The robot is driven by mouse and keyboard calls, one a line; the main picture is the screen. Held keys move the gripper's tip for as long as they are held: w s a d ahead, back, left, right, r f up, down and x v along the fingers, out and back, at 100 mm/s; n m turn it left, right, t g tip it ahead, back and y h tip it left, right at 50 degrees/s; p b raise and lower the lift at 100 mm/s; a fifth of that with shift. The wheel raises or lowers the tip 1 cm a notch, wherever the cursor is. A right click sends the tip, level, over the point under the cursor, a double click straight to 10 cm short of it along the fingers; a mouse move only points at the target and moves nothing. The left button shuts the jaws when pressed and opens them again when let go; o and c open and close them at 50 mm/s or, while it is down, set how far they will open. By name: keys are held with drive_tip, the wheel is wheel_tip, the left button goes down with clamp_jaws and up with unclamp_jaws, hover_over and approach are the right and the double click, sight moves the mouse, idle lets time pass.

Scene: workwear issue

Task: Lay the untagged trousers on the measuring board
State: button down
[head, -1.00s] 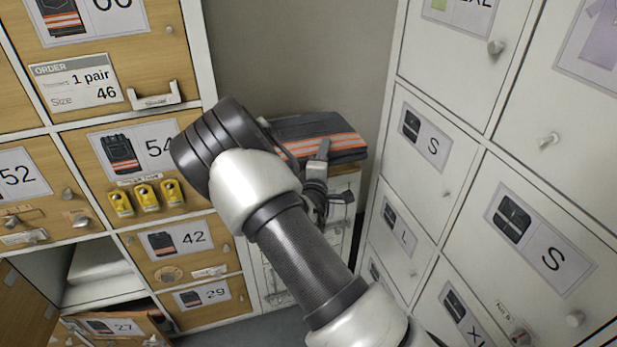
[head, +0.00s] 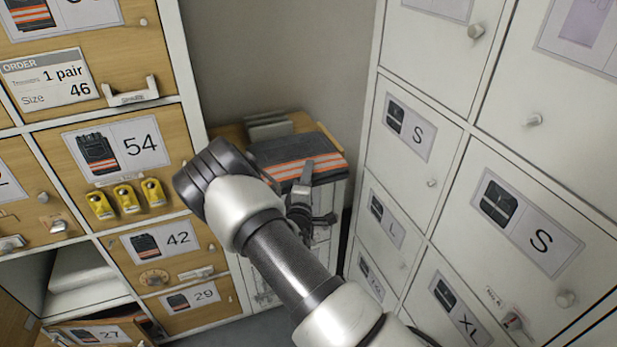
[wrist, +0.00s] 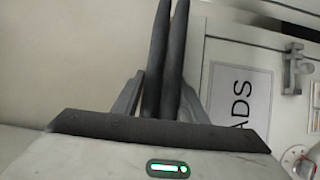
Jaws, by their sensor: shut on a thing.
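The folded dark trousers (head: 297,159) with orange and pale stripes are held out in front of the low white cabinet in the corner. My gripper (head: 308,180) is shut on their near edge. In the wrist view, the dark folded layers (wrist: 162,60) stand edge-on between the two grey fingers. No tag shows on the visible side. A wood-coloured top (head: 230,134) with a grey block (head: 270,126) shows behind the trousers; I cannot tell whether it is the measuring board. The trousers hide much of it, and I cannot tell whether they touch it.
An open compartment (head: 85,275) is at lower left. White lockers (head: 410,150) with knobs stand close at right. A door with a latch (wrist: 292,75) shows in the wrist view.

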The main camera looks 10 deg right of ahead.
drive_tip(key=shift+r, duration=0.1)
drive_tip(key=c, duration=1.1)
unclamp_jaws()
drive_tip(key=shift+f, duration=0.25)
